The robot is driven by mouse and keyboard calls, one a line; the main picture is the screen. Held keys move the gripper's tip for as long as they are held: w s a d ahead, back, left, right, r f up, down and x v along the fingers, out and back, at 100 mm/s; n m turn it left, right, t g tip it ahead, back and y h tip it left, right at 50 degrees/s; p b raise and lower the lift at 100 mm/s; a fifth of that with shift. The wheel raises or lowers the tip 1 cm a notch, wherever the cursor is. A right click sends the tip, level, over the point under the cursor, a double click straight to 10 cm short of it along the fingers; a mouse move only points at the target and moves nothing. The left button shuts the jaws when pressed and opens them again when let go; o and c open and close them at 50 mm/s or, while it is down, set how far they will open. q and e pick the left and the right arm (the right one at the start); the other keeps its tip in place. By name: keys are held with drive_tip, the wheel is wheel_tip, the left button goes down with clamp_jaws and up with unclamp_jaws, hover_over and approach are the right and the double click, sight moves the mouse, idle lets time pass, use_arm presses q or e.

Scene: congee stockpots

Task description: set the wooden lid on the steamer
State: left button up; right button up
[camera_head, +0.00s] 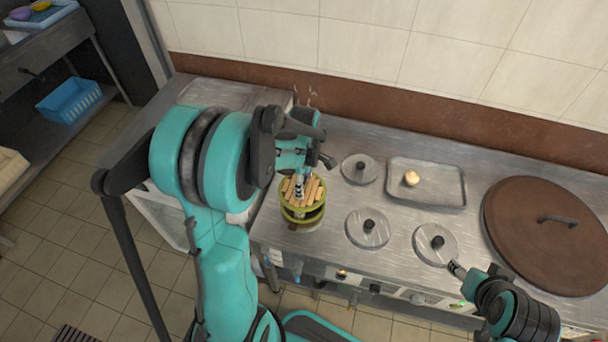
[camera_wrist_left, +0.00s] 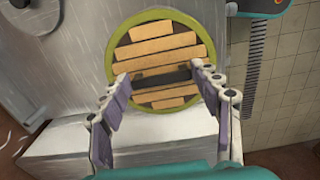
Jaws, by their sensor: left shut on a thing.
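The wooden lid (camera_head: 314,190), round with pale slats and a green rim, is under my left gripper (camera_head: 299,193) at the left part of the steel counter. In the left wrist view the lid (camera_wrist_left: 165,48) fills the upper middle, and the fingers of my left gripper (camera_wrist_left: 163,76) are shut on its dark handle bar. The green-rimmed steamer (camera_head: 303,222) shows just below the lid in the head view. A dark band lies between them; I cannot tell whether they touch. My right gripper (camera_head: 457,269) is at the lower right, small and unclear.
Round metal lids with black knobs (camera_head: 368,229) (camera_head: 436,244) (camera_head: 360,168) lie right of the steamer. A metal tray (camera_head: 440,192) holds a pale bun (camera_head: 411,178). A large brown lid (camera_head: 550,250) covers the right end. The counter's front edge is close to the steamer.

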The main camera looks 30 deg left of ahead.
use_arm(q)
drive_tip(key=shift+w+f+b, duration=0.1)
drive_tip(key=shift+f+b, duration=0.45)
drive_tip(key=shift+f, duration=0.3)
drive_tip(key=shift+f+b, duration=1.35)
drive_tip(key=shift+f, duration=0.5)
drive_tip(key=shift+f+b, duration=0.6)
drive_tip(key=shift+b, duration=0.05)
drive_tip(key=o, duration=0.9)
drive_tip(key=shift+r, duration=0.1)
wheel_tip(320, 180, up, 11)
drive_tip(key=p, duration=0.8)
